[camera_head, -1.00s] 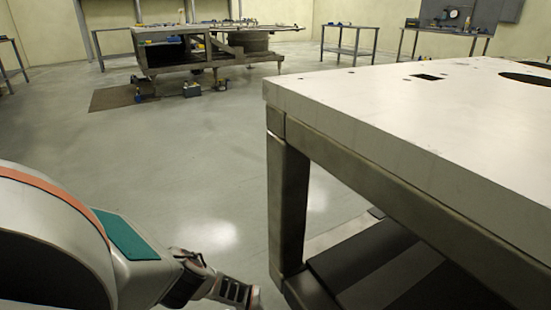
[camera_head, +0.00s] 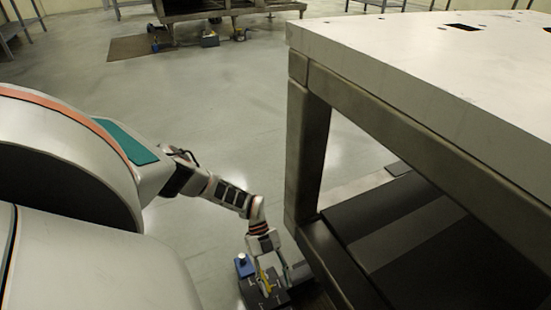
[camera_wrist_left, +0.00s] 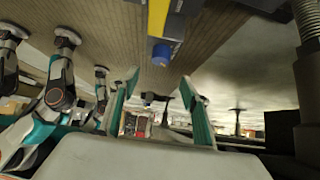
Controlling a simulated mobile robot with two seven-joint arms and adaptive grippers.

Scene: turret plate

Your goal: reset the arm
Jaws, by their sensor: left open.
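My left arm comes in from the left in the head view, reaching down beside the table. My left gripper (camera_head: 266,282) is low near the floor, partly cut by the frame's bottom edge. It also shows in the left wrist view (camera_wrist_left: 160,90), where its two teal fingers are spread apart with nothing held between them. A dark box-like thing (camera_head: 254,296) with a blue part (camera_head: 244,264) and some yellow lies right by the gripper. The wrist view shows a blue round knob (camera_wrist_left: 161,54) on a yellow and grey body beyond the fingertips. I cannot tell whether anything touches. My right gripper is out of view.
A white-topped table (camera_head: 420,60) with a dark metal leg (camera_head: 308,150) and dark lower shelf (camera_head: 385,230) stands close on the right. A metal workbench (camera_head: 215,10) is at the back. The grey floor (camera_head: 200,90) between is clear.

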